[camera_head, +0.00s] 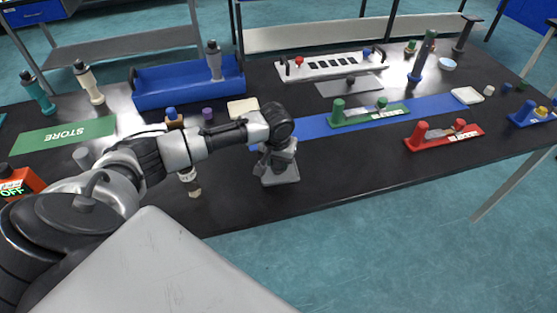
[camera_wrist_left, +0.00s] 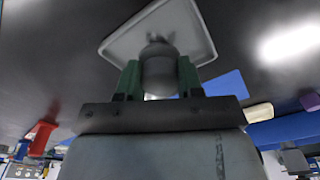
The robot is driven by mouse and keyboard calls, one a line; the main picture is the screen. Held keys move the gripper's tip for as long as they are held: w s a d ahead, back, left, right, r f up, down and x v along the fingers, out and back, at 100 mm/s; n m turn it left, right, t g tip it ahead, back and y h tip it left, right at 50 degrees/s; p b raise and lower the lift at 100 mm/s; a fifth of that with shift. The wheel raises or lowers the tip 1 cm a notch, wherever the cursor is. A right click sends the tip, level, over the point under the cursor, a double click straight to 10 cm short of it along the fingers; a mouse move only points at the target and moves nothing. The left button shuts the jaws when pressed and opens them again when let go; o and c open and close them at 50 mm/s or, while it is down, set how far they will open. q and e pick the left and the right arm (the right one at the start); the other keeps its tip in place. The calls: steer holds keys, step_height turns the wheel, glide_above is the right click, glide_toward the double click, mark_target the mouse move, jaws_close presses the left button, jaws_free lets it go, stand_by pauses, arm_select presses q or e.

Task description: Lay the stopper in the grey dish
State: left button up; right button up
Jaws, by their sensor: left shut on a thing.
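My left gripper (camera_head: 274,160) reaches down over the grey dish (camera_head: 286,181) near the table's front edge. In the left wrist view the gripper (camera_wrist_left: 158,80) has its two green fingers shut on a grey, rounded stopper (camera_wrist_left: 158,62). The pale square dish, with its raised rim, also shows in the left wrist view (camera_wrist_left: 118,45), just beyond the stopper. In the head view the gripper partly hides the dish, and the stopper is hard to make out. I cannot tell whether the stopper touches the dish. My right gripper is not in view.
A green holder (camera_head: 370,117) and a red holder (camera_head: 440,138) stand to the right. A blue tray (camera_head: 185,92) holding a grey bottle is behind left. A small bottle (camera_head: 190,183) stands left of the dish. The dark tabletop right of the dish is clear.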

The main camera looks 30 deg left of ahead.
arm_select(q)
steer(key=shift+f, duration=0.25)
stand_by(0.3)
steer(key=o, duration=1)
steer(key=shift+r, duration=0.1)
